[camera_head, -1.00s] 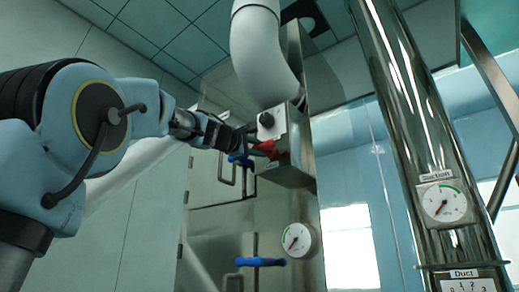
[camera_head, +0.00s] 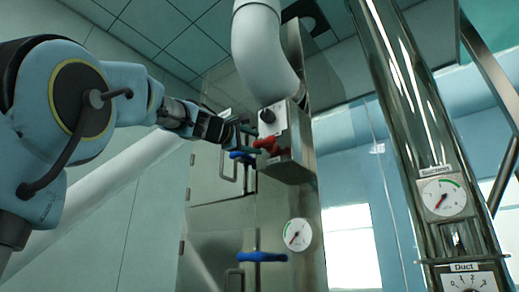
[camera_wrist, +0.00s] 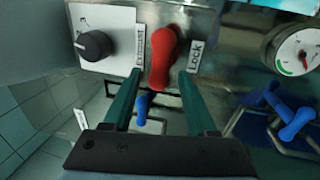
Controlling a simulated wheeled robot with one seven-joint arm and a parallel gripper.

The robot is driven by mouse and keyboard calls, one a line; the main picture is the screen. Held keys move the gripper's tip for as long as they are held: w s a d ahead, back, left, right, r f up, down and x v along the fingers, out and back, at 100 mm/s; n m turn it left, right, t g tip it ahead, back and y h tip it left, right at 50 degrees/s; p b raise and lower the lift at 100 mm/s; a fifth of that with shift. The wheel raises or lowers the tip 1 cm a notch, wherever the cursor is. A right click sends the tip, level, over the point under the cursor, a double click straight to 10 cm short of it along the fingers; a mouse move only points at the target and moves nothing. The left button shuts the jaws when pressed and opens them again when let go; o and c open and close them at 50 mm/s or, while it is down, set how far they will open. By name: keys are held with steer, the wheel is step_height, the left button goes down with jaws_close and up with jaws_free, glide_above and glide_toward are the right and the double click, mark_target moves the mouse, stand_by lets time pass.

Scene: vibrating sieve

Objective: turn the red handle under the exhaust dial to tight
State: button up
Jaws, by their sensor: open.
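The red handle (camera_wrist: 162,58) is on the metal box below the black exhaust dial (camera_head: 267,116). In the wrist view it lies between the "Exhaust" and "Lock" labels, with the exhaust dial (camera_wrist: 94,45) to its left. In the head view the red handle (camera_head: 266,145) shows just right of my gripper (camera_head: 243,141). In the wrist view my gripper (camera_wrist: 155,84) is open, with one green finger on each side of the handle's lower end. I cannot tell whether either finger touches it.
Blue handles (camera_head: 262,257) are on the cabinet (camera_head: 225,225) below. A pressure gauge (camera_head: 298,234) sits on its lower front. A shiny duct (camera_head: 405,110) with a suction gauge (camera_head: 443,197) stands at right. A white pipe (camera_head: 262,45) enters the top.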

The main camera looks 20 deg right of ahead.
steer(key=b+v, duration=0.2)
steer(key=v, duration=0.5)
steer(key=shift+b, duration=0.3)
steer(key=shift+s+a+f, duration=0.1)
steer(key=shift+a, duration=0.05)
